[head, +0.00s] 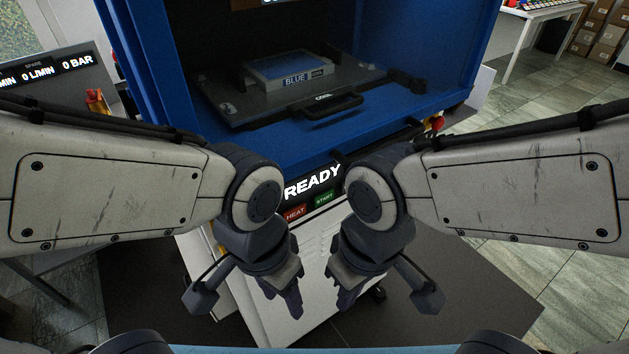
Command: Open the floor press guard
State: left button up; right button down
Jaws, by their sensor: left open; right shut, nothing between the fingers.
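The floor press (142,75) is a blue cabinet with a dark front opening facing me. A dark plate (260,110) with a black handle (333,105) shows inside. A thin black bar (385,140) runs along the front lower edge, partly hidden by my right arm. I cannot tell clearly whether a see-through guard covers the opening. My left gripper (283,298) is open and empty, pointing down in front of the lower white panel. My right gripper (342,293) is shut and empty beside it, also pointing down. Both are below the opening, apart from the bar and handle.
A block marked BLUE (290,68) lies on the plate. Below the opening are a READY display (312,183), a red HEAT button (296,213) and a green START button (324,197). A gauge panel (50,75) stands left. Tiled floor (530,110) is clear at right.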

aim_at(149, 18)
jog(key=u, duration=1.3)
jog(key=k, duration=0.65)
jog(key=z, duration=1.35)
